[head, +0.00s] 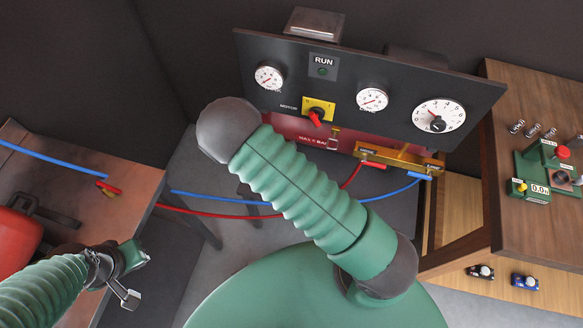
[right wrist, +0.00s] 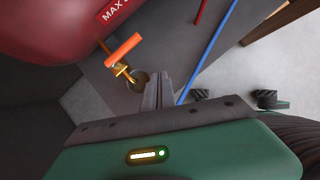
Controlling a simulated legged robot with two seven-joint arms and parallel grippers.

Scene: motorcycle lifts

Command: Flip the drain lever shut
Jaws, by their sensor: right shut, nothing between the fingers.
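The drain lever (right wrist: 123,50) is an orange handle on a brass valve (right wrist: 124,73) under the red tank (right wrist: 50,25) in the right wrist view. The handle lies slanted across the valve's stem. My right gripper (right wrist: 158,82) is shut and empty, its fingers just right of the valve's round lower end; I cannot tell whether they touch. In the head view the right gripper and the drain lever are hidden behind my right arm. My left gripper (head: 126,292) is at the lower left, away from the tank, and its opening is unclear.
A black gauge panel (head: 390,95) with a red switch (head: 316,115) stands above the tank. Blue (head: 230,199) and red (head: 200,212) hoses run across the middle. A wooden bench (head: 505,190) is at right, a table (head: 90,165) at left.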

